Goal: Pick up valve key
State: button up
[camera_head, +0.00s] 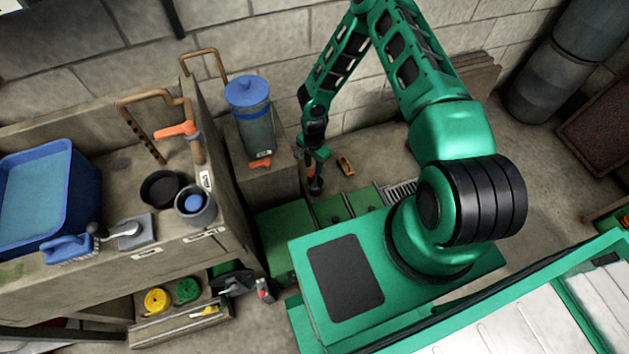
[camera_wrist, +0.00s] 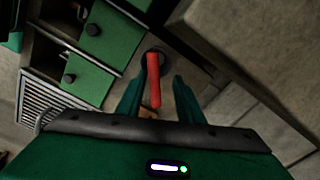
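A red bar-shaped handle, which looks like the valve key (camera_wrist: 154,82), stands at a dark round piece in the wrist view. My gripper (camera_wrist: 157,92) is open, with one green finger on each side of the red handle. Gaps show between the handle and both fingers, so it is not gripped. In the head view my gripper (camera_head: 314,160) points down beside the concrete block, and a bit of the red handle (camera_head: 311,172) shows below it. The handle's lower end is hidden.
Green cabinets (camera_head: 285,238) stand low near the gripper; a floor grate (camera_head: 400,190) lies right of them. A blue-lidded tank (camera_head: 250,115) with an orange tap (camera_head: 260,163) stands on a concrete block left of my gripper. An orange-handled pipe (camera_head: 177,130) rises from the bench.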

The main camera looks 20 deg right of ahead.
aim_at(315, 176)
jog(key=shift+f, duration=0.85)
jog(key=f, duration=0.4)
jog(key=shift+s+d+f, duration=0.1)
jog(key=shift+s+d, duration=0.1)
jog(key=shift+s, duration=0.15)
jog(key=shift+f, duration=0.65)
grip_shut()
